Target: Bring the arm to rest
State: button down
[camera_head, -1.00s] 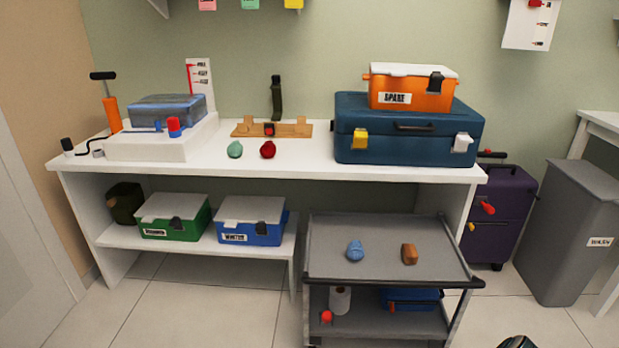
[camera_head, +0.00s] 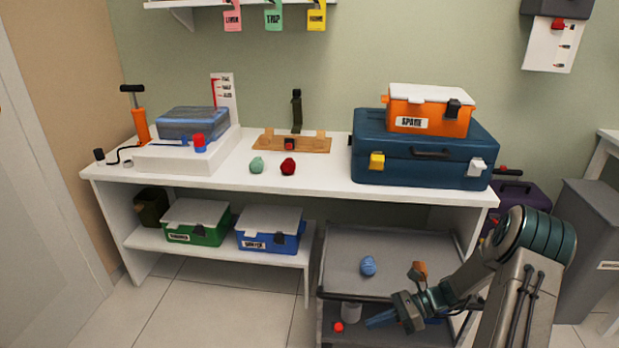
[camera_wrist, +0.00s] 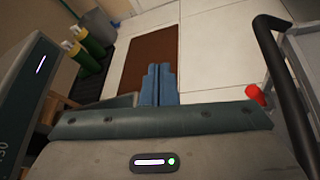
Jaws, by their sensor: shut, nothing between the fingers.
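My gripper (camera_head: 381,319) is in the lower right of the head view, in front of the grey cart (camera_head: 345,240). Its blue fingers point left and are together, with nothing between them. In the wrist view the closed fingers (camera_wrist: 158,85) show against the floor and a brown mat (camera_wrist: 150,55). My arm reaches in from the right and covers part of the cart's right side and lower shelf.
A blue lump (camera_head: 368,266) and a partly hidden brown block (camera_head: 418,270) lie on the cart's top. The white bench (camera_head: 330,175) behind carries a blue case (camera_head: 400,165) and an orange box (camera_head: 430,108). A grey bin (camera_head: 590,230) stands right. Floor at left is clear.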

jog(key=s+r+n+t+h+p, duration=0.1)
jog(key=s+r+n+h+p, duration=0.3)
jog(key=r, duration=1)
jog(key=s+a+r+n+t+h+p, duration=0.1)
jog(key=s+r+n+h+p, duration=0.4)
jog(key=r, duration=1)
jog(key=s+a+r+n+t+h+p, duration=0.1)
jog(key=s+r+n+h+p, duration=0.3)
jog(key=s+r+n+p, duration=0.5)
notch_tip(320, 180, up, 6)
jog(key=shift+r+n+t+h+p, duration=0.3)
jog(key=shift+n+t+p, duration=0.45)
jog(key=shift+n, duration=0.45)
